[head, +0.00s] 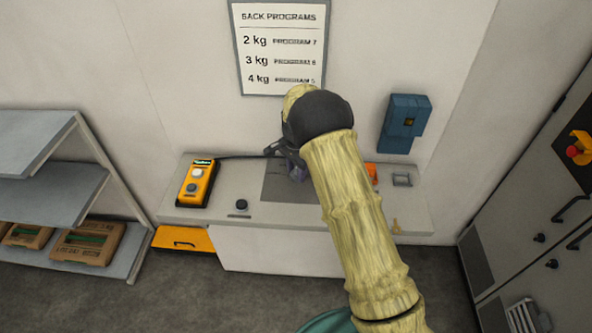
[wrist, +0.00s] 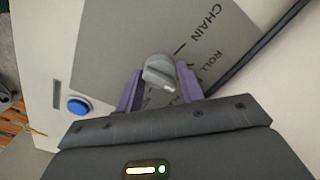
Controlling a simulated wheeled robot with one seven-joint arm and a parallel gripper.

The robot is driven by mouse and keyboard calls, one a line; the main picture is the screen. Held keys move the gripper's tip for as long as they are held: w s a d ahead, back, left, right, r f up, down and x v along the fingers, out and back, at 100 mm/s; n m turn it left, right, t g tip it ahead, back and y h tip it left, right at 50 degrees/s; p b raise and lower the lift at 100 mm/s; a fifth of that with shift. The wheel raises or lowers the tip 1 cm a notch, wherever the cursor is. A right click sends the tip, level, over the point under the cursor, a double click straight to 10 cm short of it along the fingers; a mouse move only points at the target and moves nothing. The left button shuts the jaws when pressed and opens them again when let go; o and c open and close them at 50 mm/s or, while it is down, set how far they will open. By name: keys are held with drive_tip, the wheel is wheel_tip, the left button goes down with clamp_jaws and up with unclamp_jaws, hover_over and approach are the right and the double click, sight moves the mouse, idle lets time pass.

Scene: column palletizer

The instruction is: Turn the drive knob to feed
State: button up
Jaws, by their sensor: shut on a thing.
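A grey knob (wrist: 160,70) stands on a dark grey plate (wrist: 125,45) in the wrist view, with a light mark near its lower right end. The words CHAIN and ROLL, partly cut off, are printed beside it with short tick marks; I see no FEED label. My gripper (wrist: 160,88) has its two purple fingers on either side of the knob, shut on it. In the head view my gripper (head: 291,164) is over the same plate (head: 280,186) on the bench, and my arm hides the knob.
A blue button (wrist: 77,106) lies near the plate. The bench (head: 222,215) also bears a yellow control box (head: 197,184), an orange item (head: 371,172) and a grey box (head: 402,180). A yellow drawer (head: 185,240) sticks out below left. Shelves (head: 35,185) stand left, cabinets right.

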sight(296, 170)
drive_tip(key=shift+a+r, duration=0.1)
drive_tip(key=o, duration=1)
wheel_tip(296, 170, up, 17)
drive_tip(key=b, duration=0.3)
drive_tip(key=shift+r+b, duration=0.15)
drive_tip(key=shift+b, duration=0.15)
drive_tip(key=s+d+f+n+t, duration=0.15)
drive_tip(key=s+d+n, duration=0.25)
drive_tip(key=s+d, duration=0.7)
drive_tip(key=s+d+f+n, duration=0.1)
drive_tip(key=s+d, duration=0.1)
drive_tip(key=s, duration=0.3)
drive_tip(key=s+d+f+n, duration=0.2)
drive_tip(key=s, duration=0.4)
drive_tip(key=s+d+f+n+t, duration=0.1)
drive_tip(key=s+d+f+n, duration=0.1)
drive_tip(key=s, duration=0.4)
drive_tip(key=shift+d+f, duration=0.2)
drive_tip(key=shift+d, duration=0.2)
